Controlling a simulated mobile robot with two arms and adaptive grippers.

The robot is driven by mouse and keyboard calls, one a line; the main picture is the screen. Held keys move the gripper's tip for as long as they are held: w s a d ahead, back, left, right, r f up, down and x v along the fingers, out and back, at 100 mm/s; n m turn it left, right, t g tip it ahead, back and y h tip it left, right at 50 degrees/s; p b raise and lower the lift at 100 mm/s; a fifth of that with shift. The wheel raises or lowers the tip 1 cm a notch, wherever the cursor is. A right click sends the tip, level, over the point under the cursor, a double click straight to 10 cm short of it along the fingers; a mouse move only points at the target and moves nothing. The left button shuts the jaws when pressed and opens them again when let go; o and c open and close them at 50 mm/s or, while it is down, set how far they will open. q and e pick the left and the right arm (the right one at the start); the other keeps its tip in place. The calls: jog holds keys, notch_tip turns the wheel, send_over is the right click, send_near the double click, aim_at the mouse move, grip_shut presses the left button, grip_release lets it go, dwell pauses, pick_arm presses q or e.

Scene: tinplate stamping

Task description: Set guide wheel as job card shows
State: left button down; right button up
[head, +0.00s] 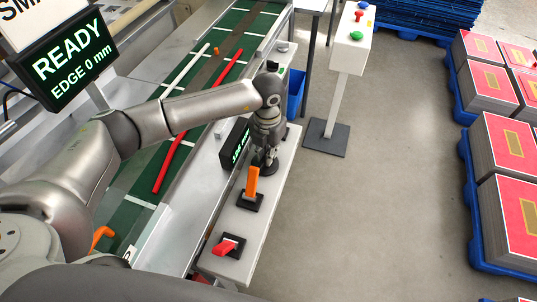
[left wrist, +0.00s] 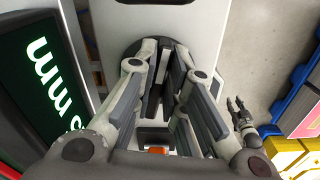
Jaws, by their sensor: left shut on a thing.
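My left gripper (head: 266,168) points down at the bench top beside the conveyor. In the left wrist view the left gripper (left wrist: 160,85) is shut on a small dark knob, taken to be the guide wheel, at the middle; its fingers hide most of it. A dark round base (left wrist: 133,49) shows around it. A small black display (head: 236,143) with green text stands beside the gripper; "mm" on this display (left wrist: 42,85) shows in the left wrist view. A large screen (head: 70,55) reads "READY EDGE 0 mm". My right gripper (left wrist: 236,104) appears open, empty and away from the bench.
An orange lever (head: 252,184) and a red lever (head: 227,246) stand on the bench (head: 257,226) near the gripper. A green conveyor (head: 142,184) with red and white rails runs alongside. A button post (head: 344,60) and stacked red sheets (head: 510,160) stand right. Floor between is clear.

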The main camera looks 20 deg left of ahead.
pick_arm(q)
jog(key=shift+a+n, duration=0.15)
jog(key=shift+n, duration=0.85)
jog(key=c, duration=1.5)
grip_release()
notch_tip(320, 180, up, 12)
